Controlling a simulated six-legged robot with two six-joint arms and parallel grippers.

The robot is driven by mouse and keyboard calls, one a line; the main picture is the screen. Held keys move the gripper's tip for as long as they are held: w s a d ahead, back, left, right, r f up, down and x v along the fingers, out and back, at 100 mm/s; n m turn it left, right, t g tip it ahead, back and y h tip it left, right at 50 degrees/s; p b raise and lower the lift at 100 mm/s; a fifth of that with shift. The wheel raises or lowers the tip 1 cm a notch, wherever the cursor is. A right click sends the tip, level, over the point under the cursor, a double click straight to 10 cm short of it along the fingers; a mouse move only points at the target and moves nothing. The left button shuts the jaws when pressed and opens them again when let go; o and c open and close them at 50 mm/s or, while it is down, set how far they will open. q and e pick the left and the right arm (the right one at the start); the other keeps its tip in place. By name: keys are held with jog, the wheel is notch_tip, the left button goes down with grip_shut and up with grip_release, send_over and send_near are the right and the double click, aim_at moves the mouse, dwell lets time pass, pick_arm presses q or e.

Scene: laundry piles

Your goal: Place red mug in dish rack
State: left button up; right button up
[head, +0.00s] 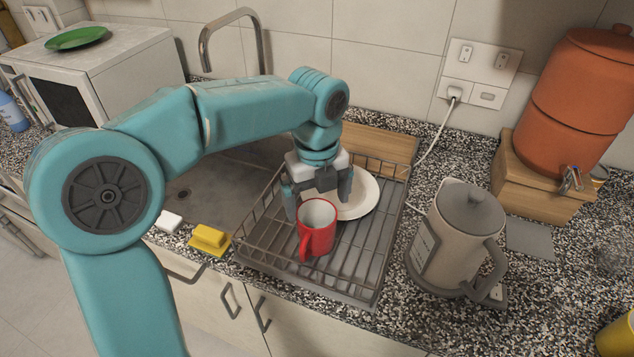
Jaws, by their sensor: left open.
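The red mug (317,238) stands upright in the front part of the grey wire dish rack (368,262), its handle toward the front left. A white plate (362,199) lies in the rack behind it. My left gripper (318,198) is open just above and behind the mug, fingers pointing down. One finger is near the mug's left rim; I cannot tell whether it touches. The gripper hides part of the plate. My right gripper is not in view.
A grey kettle (455,240) stands right of the rack, with an orange water dispenser (585,95) on a wooden stand behind. A yellow sponge (209,238) and white block (169,221) lie left of the rack. The sink (215,190) and faucet (232,22) are behind my arm.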

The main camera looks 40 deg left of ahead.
pick_arm(q)
jog(key=shift+r, duration=1.95)
jog(key=shift+s, duration=0.15)
